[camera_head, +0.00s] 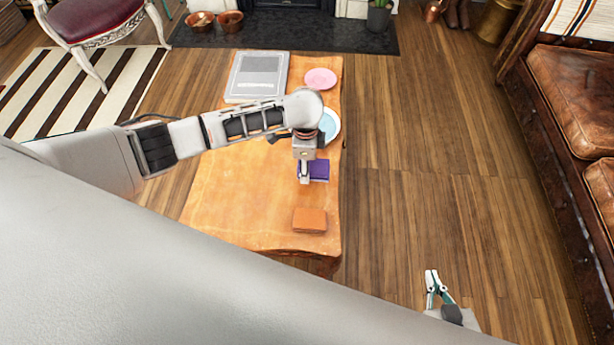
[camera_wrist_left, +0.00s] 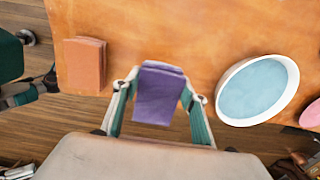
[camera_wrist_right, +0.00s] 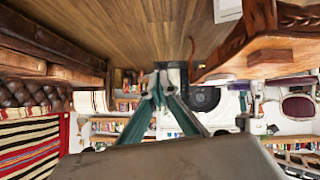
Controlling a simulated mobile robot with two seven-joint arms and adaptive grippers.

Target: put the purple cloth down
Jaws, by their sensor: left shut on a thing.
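The purple cloth (camera_head: 320,170) is a folded stack, over the right side of the orange-brown table (camera_head: 225,190). My left gripper (camera_head: 304,180) reaches down to it. In the left wrist view the cloth (camera_wrist_left: 160,92) sits between the fingers, and the gripper is shut on it. An orange folded cloth (camera_head: 310,219) lies nearer me, apart from the purple one. My right gripper (camera_head: 433,276) hangs over the floor right of the table, its fingertips close together and empty.
A blue-and-white bowl (camera_head: 328,125) is partly hidden behind my left wrist. A pink plate (camera_head: 320,78) and a grey book (camera_head: 258,75) lie at the table's far end. The table's left half is clear. A leather sofa (camera_head: 570,95) stands at the right.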

